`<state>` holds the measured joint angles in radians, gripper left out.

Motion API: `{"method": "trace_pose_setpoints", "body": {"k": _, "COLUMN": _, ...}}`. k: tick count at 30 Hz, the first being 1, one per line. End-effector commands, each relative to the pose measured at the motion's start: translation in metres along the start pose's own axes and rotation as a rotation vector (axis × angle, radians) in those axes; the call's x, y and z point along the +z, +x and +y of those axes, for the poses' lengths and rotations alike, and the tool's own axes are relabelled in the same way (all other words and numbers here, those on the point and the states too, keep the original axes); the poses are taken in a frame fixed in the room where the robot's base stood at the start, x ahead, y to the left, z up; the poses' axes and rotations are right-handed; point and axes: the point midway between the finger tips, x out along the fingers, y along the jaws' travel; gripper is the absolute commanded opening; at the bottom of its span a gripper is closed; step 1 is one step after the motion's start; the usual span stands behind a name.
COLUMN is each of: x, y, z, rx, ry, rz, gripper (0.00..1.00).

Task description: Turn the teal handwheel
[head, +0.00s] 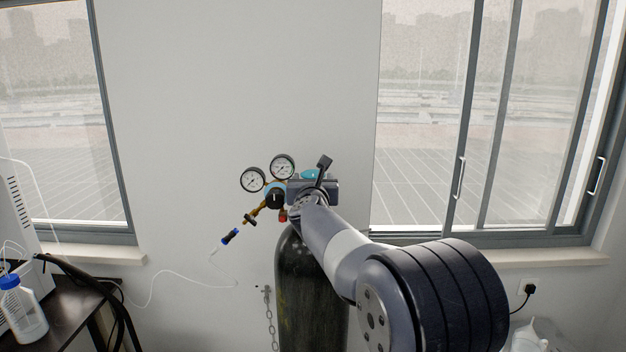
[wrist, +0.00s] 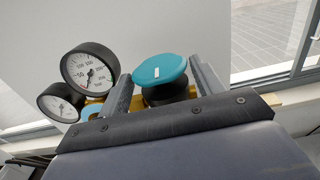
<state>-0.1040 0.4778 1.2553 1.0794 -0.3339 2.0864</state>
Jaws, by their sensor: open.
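The teal handwheel (wrist: 160,70) is a round disc with a white mark on its face, on top of a dark cylinder's valve. In the wrist view it sits between the two fingers of my gripper (wrist: 163,88), nearer the right finger. The fingers are apart, one on each side of it; I cannot tell whether either touches it. In the head view a part of the teal handwheel (head: 310,174) shows behind my gripper (head: 312,186), which hides the rest. The gas cylinder (head: 297,295) stands upright below my arm.
Two round pressure gauges (head: 268,173) and brass regulator fittings stand just left of the handwheel; the gauges (wrist: 91,66) are close to my left finger. A chain (head: 270,320) hangs beside the cylinder. A table with a blue-capped bottle (head: 22,308) is at far left. Windows flank the wall.

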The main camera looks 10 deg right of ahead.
Motion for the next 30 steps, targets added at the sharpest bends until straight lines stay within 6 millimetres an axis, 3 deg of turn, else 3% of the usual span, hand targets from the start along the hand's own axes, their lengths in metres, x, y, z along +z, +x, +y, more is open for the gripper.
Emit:
{"method": "trace_pose_setpoints", "body": {"k": 3, "x": -0.0001, "y": -0.0001, "z": -0.0001, "rx": 0.0, "ry": 0.0, "rz": 0.0, "gripper": 0.63}}
{"method": "trace_pose_setpoints", "body": {"k": 13, "x": 0.0, "y": -0.0003, "z": -0.0001, "rx": 0.0, "ry": 0.0, "rz": 0.0, "gripper": 0.36}}
{"method": "trace_pose_setpoints", "body": {"k": 30, "x": -0.007, "y": 0.0012, "z": -0.005, "rx": 0.122, "ry": 0.004, "rz": -0.003, "gripper": 0.36}}
